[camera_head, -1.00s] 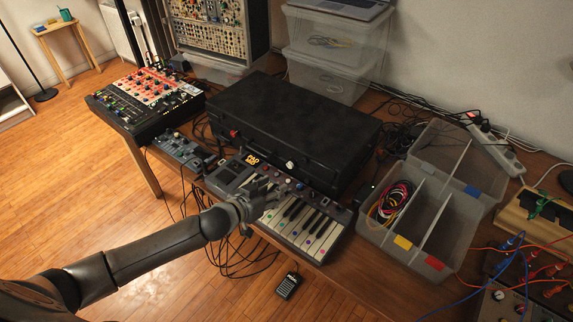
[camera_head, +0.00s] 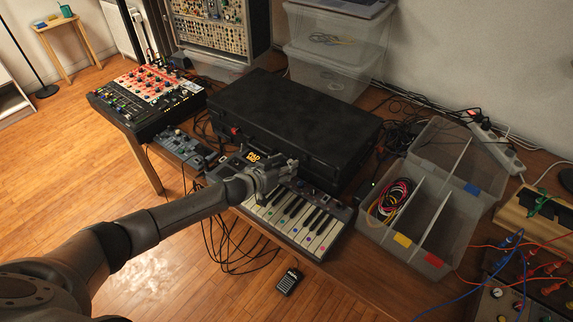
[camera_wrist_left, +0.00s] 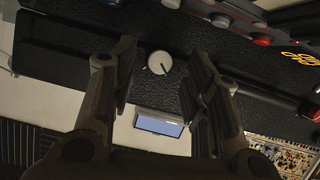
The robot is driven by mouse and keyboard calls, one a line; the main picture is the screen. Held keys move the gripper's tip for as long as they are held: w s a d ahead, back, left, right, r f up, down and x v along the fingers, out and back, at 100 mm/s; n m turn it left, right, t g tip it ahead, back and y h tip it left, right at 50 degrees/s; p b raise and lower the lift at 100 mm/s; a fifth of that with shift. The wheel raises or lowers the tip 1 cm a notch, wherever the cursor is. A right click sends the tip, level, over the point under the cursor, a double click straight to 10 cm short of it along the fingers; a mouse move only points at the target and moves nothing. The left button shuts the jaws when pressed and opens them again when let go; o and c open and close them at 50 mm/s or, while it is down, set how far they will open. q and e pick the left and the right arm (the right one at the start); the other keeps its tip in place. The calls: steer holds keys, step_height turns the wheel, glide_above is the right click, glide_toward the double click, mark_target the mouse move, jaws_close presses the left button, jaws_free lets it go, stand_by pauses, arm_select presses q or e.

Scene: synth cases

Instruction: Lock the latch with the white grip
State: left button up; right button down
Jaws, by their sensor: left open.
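A closed black case (camera_head: 295,115) lies flat on the table behind the small keyboard. Its front carries a latch with a red grip (camera_head: 235,132) at the left. The white grip (camera_wrist_left: 160,64) shows in the left wrist view as a round knob with a dark mark, on the case's dark face; in the head view my gripper covers its place. My left gripper (camera_head: 283,171) is open at the case's front, above the keyboard. In the wrist view its fingers stand on either side of the white grip, with a gap on both sides. My right gripper is not in view.
The keyboard (camera_head: 298,222) lies under my left gripper, close to the case's front. A divided plastic box (camera_head: 440,222) with an open lid stands to the right. A mixer (camera_head: 150,98) stands left. Cables lie behind the case and hang off the table's front.

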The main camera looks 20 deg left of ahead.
arm_select(q)
steer(key=shift+x, duration=0.75)
steer(key=shift+c, duration=0.7)
jaws_close()
